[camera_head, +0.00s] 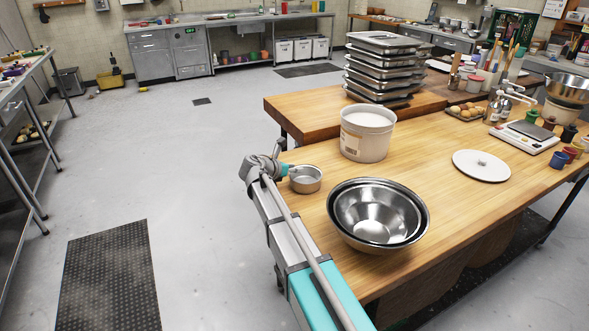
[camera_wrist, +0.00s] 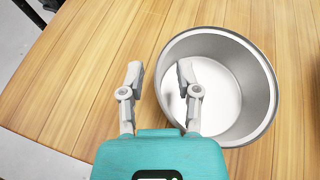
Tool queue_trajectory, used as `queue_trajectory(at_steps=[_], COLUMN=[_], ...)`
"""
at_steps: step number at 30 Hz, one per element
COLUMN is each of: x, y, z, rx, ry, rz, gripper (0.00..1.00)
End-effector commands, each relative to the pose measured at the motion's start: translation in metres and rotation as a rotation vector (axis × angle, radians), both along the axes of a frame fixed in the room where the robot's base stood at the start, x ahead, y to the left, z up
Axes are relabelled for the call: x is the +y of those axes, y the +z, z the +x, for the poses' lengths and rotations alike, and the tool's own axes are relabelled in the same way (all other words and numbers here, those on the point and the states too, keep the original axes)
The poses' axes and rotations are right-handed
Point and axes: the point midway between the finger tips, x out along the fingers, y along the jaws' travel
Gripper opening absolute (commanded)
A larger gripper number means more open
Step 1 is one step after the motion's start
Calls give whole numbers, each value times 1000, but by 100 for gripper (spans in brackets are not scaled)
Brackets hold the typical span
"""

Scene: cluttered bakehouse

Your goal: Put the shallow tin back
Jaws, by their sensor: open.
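The shallow tin (camera_head: 306,179) is a small round metal tin standing upright on the wooden table, near its left edge. In the wrist view the tin (camera_wrist: 265,85) lies right of centre, with a bright, pale inside. My gripper (camera_wrist: 158,75) is open, with nothing held between its fingers. Its right finger overlaps the tin's left part in the wrist view, and its left finger is over bare wood outside the rim. I cannot tell whether either finger touches the tin. In the head view my gripper (camera_head: 284,166) is just left of the tin and partly hidden by my arm.
A white tub (camera_head: 366,140) stands behind the tin. Nested steel bowls (camera_head: 377,213) stand to its front right. A stack of metal trays (camera_head: 383,67) is at the back. A white round disc (camera_head: 481,165) and a scale (camera_head: 524,137) lie farther right. Bare wood lies between them.

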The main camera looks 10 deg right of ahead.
Motion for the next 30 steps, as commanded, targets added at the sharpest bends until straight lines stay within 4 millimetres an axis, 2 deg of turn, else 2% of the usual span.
queue_trajectory(at_steps=[8,24,30], x=[18,80,89], y=[13,45,49], z=[-13,-53,-60], rx=[-1,0,0], ry=[2,1,-1], rz=[1,0,0], gripper=[43,43,43])
